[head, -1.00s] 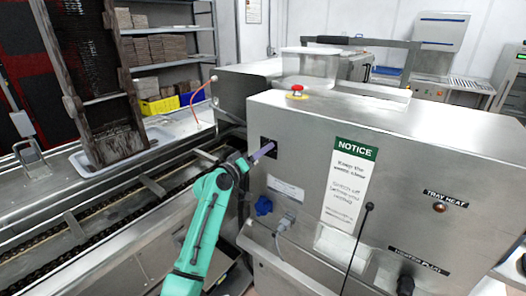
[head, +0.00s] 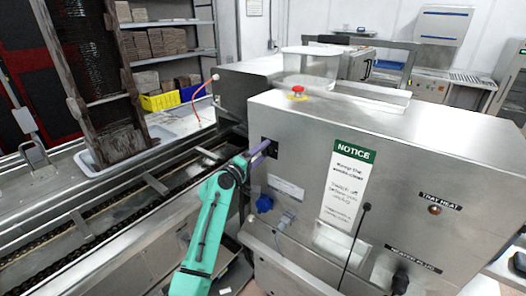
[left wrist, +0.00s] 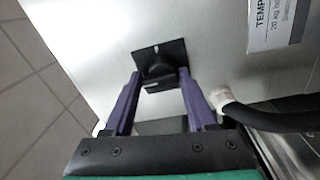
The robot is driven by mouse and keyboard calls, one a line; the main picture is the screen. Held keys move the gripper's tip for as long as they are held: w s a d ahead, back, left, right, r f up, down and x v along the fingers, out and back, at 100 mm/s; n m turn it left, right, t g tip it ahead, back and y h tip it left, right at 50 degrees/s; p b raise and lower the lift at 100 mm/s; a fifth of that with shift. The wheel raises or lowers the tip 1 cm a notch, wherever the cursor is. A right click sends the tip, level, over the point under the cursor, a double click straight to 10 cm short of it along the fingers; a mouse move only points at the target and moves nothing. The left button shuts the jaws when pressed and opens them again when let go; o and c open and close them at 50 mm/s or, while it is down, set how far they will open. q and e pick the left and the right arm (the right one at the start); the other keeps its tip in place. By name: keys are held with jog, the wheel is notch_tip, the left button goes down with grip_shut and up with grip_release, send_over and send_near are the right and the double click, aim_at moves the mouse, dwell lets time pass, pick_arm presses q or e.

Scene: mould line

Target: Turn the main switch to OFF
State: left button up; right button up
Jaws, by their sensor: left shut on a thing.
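The main switch is a black knob on a square black plate (head: 270,143), set in the near end of the steel machine's front face. In the left wrist view the switch knob (left wrist: 158,72) sits between the two purple fingers, and a small white mark shows on the plate. My left gripper (head: 262,151) comes from the teal arm and is shut on the knob. It also shows in the left wrist view (left wrist: 160,82), one finger on each side of the knob. The switch's lettering is not readable. My right gripper is not in view.
Below the switch are a blue socket (head: 264,204) and a grey plug with cable (head: 286,220). A NOTICE sign (head: 346,185) hangs to the right. A red emergency button (head: 298,92) stands on the machine top. The conveyor (head: 110,205) runs along the left.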

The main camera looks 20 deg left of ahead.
pick_arm(q)
jog(key=shift+f, duration=0.6)
jog(key=o, duration=1.2)
jog(key=shift+a+r, duration=0.1)
jog(key=shift+r, duration=0.05)
jog(key=shift+r, duration=0.15)
jog(key=r+b+v, duration=0.1)
jog(key=b+v, duration=0.3)
jog(key=v, duration=1)
jog(key=shift+s+f, duration=0.3)
jog(key=shift+f, duration=0.2)
